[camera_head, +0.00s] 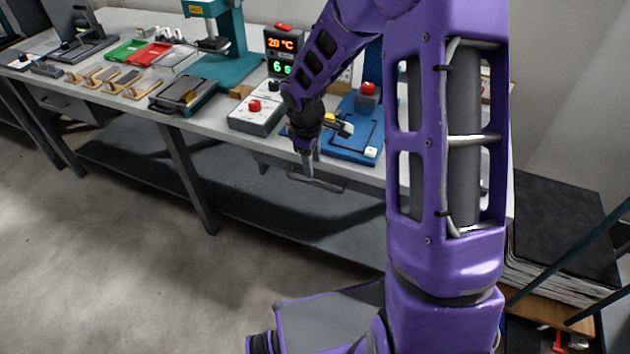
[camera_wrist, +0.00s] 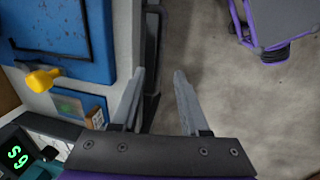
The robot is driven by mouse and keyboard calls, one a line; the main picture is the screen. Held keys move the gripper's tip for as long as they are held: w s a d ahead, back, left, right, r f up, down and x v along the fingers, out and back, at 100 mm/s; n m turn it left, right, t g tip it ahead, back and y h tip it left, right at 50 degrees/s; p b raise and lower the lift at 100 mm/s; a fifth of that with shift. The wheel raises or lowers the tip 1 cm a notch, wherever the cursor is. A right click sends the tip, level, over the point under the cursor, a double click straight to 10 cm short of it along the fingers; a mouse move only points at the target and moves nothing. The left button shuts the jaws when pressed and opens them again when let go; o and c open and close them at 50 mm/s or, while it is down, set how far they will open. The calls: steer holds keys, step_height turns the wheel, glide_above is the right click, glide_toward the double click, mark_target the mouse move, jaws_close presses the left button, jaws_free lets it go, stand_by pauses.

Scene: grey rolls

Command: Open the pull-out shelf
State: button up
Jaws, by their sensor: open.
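The pull-out shelf's grey front (camera_head: 270,164) shows under the workbench's front edge, with a thin dark handle (camera_head: 328,187) standing out from it. My gripper (camera_head: 309,172) points down at this handle from above. In the wrist view my gripper (camera_wrist: 159,72) has its two grey fingers apart, with the dark handle bar (camera_wrist: 152,55) running between them, nearer the left finger. Whether a finger touches the bar cannot be told. The shelf looks pushed in under the bench. My arm hides part of the bench above it.
The workbench (camera_head: 215,118) carries a blue fixture (camera_head: 352,143), a control box with red buttons (camera_head: 257,118), a lit display (camera_head: 283,55) and several trays. A dark lower shelf (camera_head: 150,165) lies beneath. The floor in front is clear. A black stack (camera_head: 560,220) stands at right.

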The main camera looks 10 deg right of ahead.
mark_target(316, 183)
steer(key=f, duration=0.2)
steer(key=f+b, duration=0.1)
steer(key=f, duration=0.2)
steer(key=w+f, duration=0.1)
steer(key=f, duration=0.1)
steer(key=shift+w+d+f, duration=0.1)
steer(key=shift+d+f, duration=0.15)
steer(key=shift+d, duration=0.15)
jaws_close()
stand_by(0.9)
